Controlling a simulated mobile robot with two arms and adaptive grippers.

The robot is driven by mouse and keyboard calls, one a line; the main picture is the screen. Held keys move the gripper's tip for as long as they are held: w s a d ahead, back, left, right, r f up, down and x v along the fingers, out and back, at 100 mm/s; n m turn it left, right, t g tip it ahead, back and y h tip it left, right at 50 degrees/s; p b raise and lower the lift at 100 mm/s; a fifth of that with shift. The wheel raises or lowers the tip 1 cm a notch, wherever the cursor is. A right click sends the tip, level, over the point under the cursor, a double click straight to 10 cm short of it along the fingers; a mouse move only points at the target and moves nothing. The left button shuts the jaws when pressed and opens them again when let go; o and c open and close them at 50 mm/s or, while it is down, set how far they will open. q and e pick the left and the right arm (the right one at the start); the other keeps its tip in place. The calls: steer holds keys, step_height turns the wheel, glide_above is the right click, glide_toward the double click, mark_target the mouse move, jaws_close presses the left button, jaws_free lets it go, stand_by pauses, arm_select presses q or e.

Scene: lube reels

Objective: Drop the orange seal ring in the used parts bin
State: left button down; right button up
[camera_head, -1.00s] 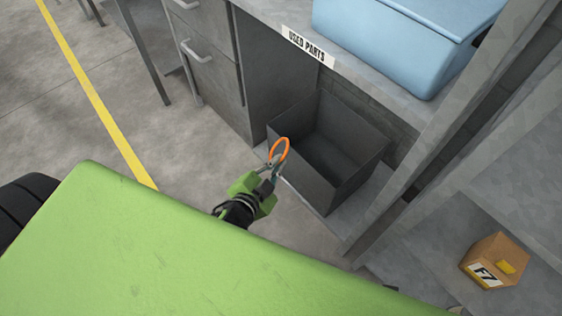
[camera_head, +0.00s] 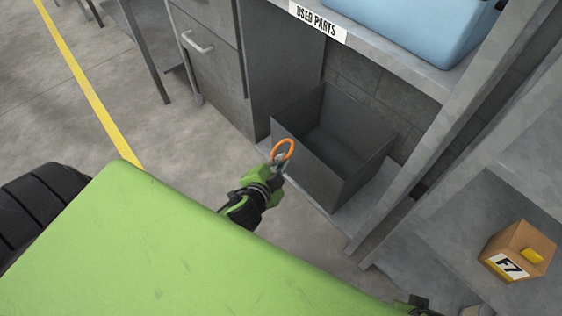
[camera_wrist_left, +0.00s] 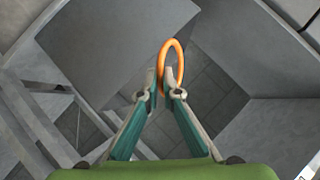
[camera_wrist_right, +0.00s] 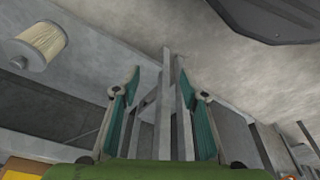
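The orange seal ring (camera_head: 291,146) is pinched at the tips of my left gripper (camera_head: 279,163). The ring also shows upright between the fingertips in the left wrist view (camera_wrist_left: 181,58). The used parts bin (camera_head: 309,165) is a dark grey open box under the counter. In the head view, the ring and left fingertips overlap the bin's near left wall, close to its rim; I cannot tell their height above it. The bin looks empty where its inside shows. My right gripper (camera_wrist_right: 160,90) is open and empty in the right wrist view.
A "USED PARTS" label (camera_head: 318,22) is on the counter edge above the bin, with a blue case (camera_head: 415,30) on top. A drawer cabinet (camera_head: 207,60) stands left of the bin. A grey post is at its right. An F7 box (camera_head: 515,250) sits on the right shelf.

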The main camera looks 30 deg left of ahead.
arm_select(q)
steer(key=w+d+b, duration=0.1)
steer(key=w+d, duration=0.2)
steer(key=w, duration=0.6)
steer(key=w+d+b, duration=0.1)
steer(key=w+d, duration=0.3)
steer(key=w, duration=0.5)
steer(key=shift+w, duration=0.4)
arm_select(e)
steer(key=w+v, duration=0.1)
steer(key=v, duration=0.8)
steer(key=shift+r+t, duration=0.25)
steer(key=shift+t, duration=0.05)
steer(key=shift+s+d, duration=0.1)
arm_select(q)
steer(key=c, duration=2.2)
jaws_free()
steer(key=shift+o, duration=0.2)
steer(key=shift+s, duration=0.1)
steer(key=v, duration=1.1)
steer(key=shift+s+r, duration=0.3)
